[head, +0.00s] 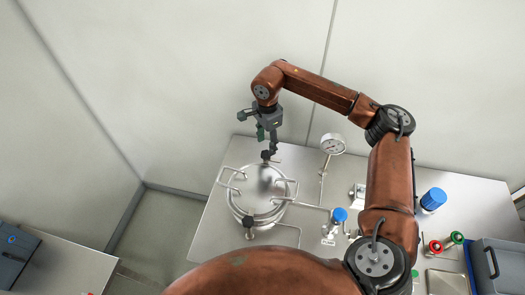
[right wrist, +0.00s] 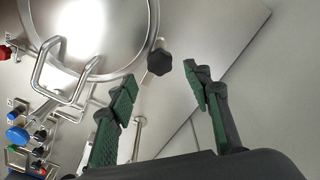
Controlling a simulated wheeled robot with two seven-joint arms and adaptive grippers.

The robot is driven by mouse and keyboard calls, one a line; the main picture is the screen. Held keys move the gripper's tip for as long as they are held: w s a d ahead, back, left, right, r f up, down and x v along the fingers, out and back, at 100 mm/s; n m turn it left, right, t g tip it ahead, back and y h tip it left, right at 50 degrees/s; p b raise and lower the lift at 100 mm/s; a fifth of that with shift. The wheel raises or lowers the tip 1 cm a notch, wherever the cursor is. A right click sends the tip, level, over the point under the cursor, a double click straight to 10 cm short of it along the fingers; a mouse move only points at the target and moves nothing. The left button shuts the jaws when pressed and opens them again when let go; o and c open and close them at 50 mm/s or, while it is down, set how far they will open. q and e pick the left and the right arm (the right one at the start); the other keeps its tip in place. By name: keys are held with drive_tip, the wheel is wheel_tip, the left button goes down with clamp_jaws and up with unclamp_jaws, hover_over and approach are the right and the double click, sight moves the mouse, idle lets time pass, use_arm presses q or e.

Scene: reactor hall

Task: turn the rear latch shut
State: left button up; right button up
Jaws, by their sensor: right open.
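The round steel vessel lid (head: 262,185) lies on the steel bench, with bent wire handles on it. The rear latch (head: 268,155) has a dark lobed knob at the lid's far edge; its knob also shows in the right wrist view (right wrist: 159,62). A second dark knob, the front latch (head: 248,222), sits at the near edge. My right gripper (head: 266,132) points down just above the rear latch. In the right wrist view its fingers (right wrist: 164,84) are apart, with the knob beyond the gap and nothing gripped. My left gripper is not in view.
A pressure gauge (head: 332,144) stands right of the lid on a thin pipe. Blue-capped valves (head: 339,214) and red and green knobs (head: 435,247) lie farther right. A grey case (head: 497,262) is at the right. The wall rises behind the bench.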

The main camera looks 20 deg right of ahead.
sight(266, 154)
wheel_tip(266, 154, down, 4)
drive_tip(key=shift+r, duration=0.1)
drive_tip(key=shift+f+p, duration=0.3)
drive_tip(key=shift+f, duration=0.3)
drive_tip(key=shift+a, duration=0.1)
drive_tip(key=shift+c, duration=0.5)
drive_tip(key=c, duration=1.1)
drive_tip(key=shift+o, duration=0.2)
